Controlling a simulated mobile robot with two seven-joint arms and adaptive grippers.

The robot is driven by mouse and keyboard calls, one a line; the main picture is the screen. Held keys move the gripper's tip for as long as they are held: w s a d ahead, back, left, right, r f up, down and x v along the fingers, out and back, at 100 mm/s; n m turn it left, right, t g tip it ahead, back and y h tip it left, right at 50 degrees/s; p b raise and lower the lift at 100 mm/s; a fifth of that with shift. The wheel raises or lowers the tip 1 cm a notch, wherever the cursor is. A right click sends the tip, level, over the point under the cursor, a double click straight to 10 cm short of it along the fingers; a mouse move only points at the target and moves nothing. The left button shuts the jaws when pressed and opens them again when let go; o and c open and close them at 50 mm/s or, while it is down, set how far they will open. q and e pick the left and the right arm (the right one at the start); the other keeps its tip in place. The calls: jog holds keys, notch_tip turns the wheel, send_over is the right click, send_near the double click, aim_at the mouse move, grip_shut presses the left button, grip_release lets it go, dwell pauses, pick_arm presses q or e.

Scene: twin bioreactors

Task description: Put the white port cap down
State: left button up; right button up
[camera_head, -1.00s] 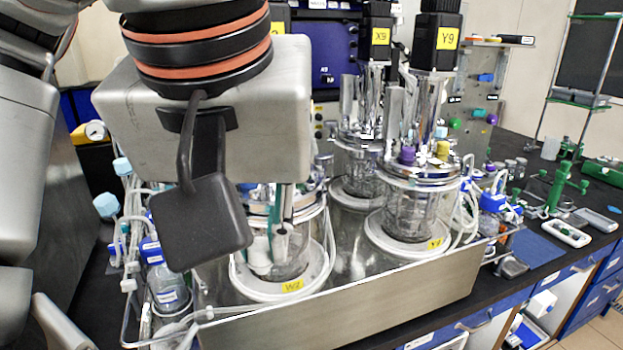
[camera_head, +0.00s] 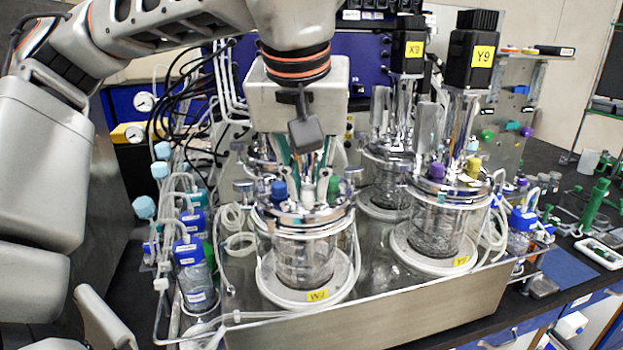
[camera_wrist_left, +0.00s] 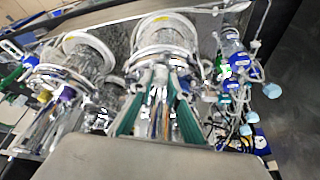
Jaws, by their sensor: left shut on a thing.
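My left gripper (camera_head: 308,179) points down over the lid of the front-left glass vessel (camera_head: 305,258), labelled W2. Its teal-lined fingers are shut on the white port cap (camera_head: 308,192), a small pale piece at the fingertips. The cap is at the lid, between a blue cap (camera_head: 278,190) and a green cap (camera_head: 333,190). I cannot tell whether it touches the lid. In the left wrist view the teal fingers (camera_wrist_left: 158,80) reach toward a vessel; the cap is not clear there. My right gripper is not in view.
The vessel labelled Y9 (camera_head: 437,225), with purple and yellow caps, stands to the right in the same steel tray (camera_head: 370,318). Tall motors rise behind. Bottles with blue caps (camera_head: 193,270) and tubing crowd the left side.

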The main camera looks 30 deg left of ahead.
aim_at(310, 180)
pick_arm(q)
jog(key=w, duration=0.1)
jog(key=w+a, duration=0.1)
jog(key=w, duration=0.1)
jog(key=shift+a+p, duration=0.3)
jog(key=shift+s+d+f, duration=0.15)
jog(key=shift+s+f, duration=0.1)
jog(key=shift+f, duration=0.55)
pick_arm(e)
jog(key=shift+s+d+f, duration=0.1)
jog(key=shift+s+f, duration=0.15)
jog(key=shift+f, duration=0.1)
pick_arm(q)
jog(key=o, duration=0.8)
jog(key=shift+f, duration=0.15)
jog(key=shift+o, duration=0.2)
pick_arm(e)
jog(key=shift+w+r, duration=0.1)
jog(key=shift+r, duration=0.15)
pick_arm(q)
jog(key=shift+r, duration=0.35)
jog(key=v, duration=1.1)
jog(key=shift+s+r, duration=0.2)
jog(key=shift+r, duration=0.1)
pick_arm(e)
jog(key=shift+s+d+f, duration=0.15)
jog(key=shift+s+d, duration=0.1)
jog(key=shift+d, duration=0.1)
